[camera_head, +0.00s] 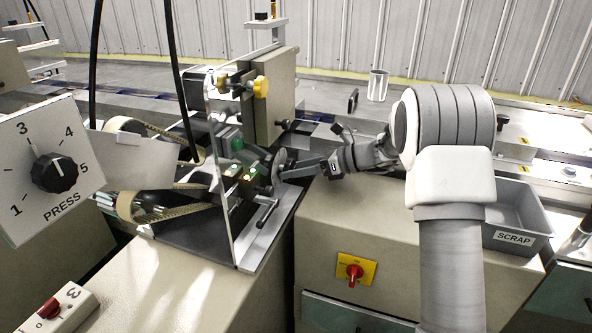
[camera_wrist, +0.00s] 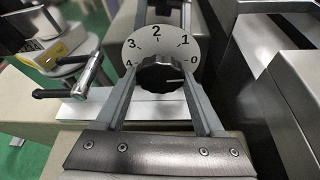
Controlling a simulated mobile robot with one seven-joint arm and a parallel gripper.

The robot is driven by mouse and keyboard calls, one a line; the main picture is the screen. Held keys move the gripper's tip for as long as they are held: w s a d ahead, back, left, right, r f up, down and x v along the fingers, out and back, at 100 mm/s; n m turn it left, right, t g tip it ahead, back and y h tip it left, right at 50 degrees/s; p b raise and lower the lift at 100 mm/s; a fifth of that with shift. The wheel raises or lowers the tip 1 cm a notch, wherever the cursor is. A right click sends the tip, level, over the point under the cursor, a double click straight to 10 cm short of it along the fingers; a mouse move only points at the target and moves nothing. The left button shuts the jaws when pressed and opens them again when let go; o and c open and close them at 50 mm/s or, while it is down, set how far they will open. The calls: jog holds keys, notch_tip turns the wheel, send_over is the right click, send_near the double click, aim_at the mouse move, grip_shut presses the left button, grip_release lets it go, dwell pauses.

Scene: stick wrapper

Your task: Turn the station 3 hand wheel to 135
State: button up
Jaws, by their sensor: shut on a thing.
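My gripper (camera_head: 290,172) reaches left to a round dial (camera_head: 279,160) on the machine's near side. In the wrist view my gripper (camera_wrist: 160,75) has one finger on each side of a black fluted knob (camera_wrist: 158,73) and is shut on it. The knob sits in front of a pale round dial plate (camera_wrist: 157,41) numbered 0 to 4. A white line on the knob points right, close to the 0. No scale reading 135 is legible, and I cannot tell whether this knob is the station 3 hand wheel.
A black-handled lever (camera_wrist: 88,70) stands left of the knob. A clear guard panel (camera_head: 222,180) and belts (camera_head: 165,208) are close left of my gripper. A PRESS dial (camera_head: 53,172) is at far left, a SCRAP bin (camera_head: 515,237) at right, and a red switch (camera_head: 353,272) below.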

jog(key=n+t+b, duration=0.2)
jog(key=n+b, duration=0.1)
jog(key=b, duration=0.2)
jog(key=n+t+h+b, duration=0.1)
jog(key=n+t+b, duration=0.1)
jog(key=b, duration=0.3)
jog(key=shift+s+f+n, duration=0.15)
jog(key=shift+n, duration=0.35)
jog(key=o, duration=1.4)
jog(key=shift+c, duration=0.2)
